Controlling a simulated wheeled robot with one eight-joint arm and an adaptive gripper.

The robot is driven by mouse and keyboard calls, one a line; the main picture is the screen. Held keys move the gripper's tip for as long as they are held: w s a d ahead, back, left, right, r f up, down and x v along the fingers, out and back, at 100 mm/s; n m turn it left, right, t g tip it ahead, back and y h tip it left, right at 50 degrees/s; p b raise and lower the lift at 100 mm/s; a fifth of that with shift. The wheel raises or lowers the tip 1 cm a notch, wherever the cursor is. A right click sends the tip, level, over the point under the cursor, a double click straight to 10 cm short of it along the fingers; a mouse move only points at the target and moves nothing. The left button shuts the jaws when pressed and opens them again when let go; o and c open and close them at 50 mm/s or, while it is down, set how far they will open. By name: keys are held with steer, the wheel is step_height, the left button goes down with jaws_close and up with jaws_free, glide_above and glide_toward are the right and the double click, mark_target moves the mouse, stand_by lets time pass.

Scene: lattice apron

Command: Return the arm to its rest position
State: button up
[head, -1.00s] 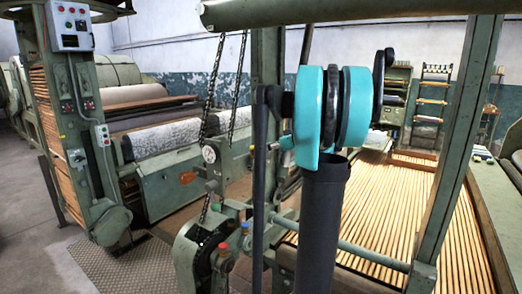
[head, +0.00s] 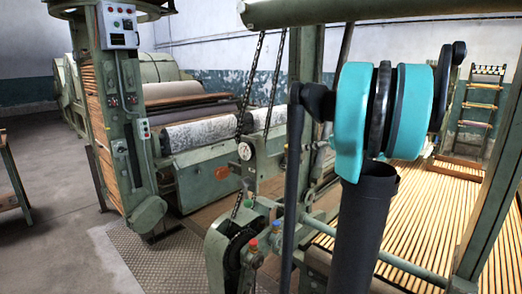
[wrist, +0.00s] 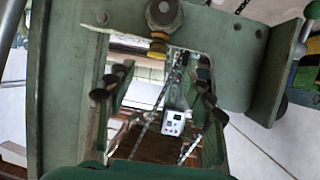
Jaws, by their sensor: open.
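My arm, a dark grey tube with turquoise and black joint rings, stands upright right of centre in the head view. My gripper does not show in that view. In the wrist view my gripper (wrist: 160,90) appears as two dark-knobbed fingers, spread apart, with nothing visible held between them. Through the gap I see a pale control box with small buttons (wrist: 173,122) and chains, farther off.
A green machine post (head: 125,120) with a control box (head: 117,26) stands at left. Rollers (head: 195,135) lie behind it. A slatted wooden bed (head: 420,215) spreads at right. A green beam (head: 330,10) crosses overhead. Chains hang near the arm. Bare floor (head: 60,240) is at left.

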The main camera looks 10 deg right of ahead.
steer(key=s+a+f+m+g+h, duration=0.2)
steer(key=s+a+f+g, duration=0.3)
steer(key=s+a+f, duration=0.8)
steer(key=s+a+f+m+g+h, duration=0.1)
steer(key=s+f+m+h, duration=0.1)
steer(key=s+f, duration=0.6)
steer(key=s+a+f+m+g+h, duration=0.1)
steer(key=s+a+f+m+h, duration=0.1)
steer(key=s+f, duration=0.7)
steer(key=shift+s+a+f+h, duration=0.25)
steer(key=shift+a+f+h, duration=0.05)
steer(key=shift+f+h, duration=0.25)
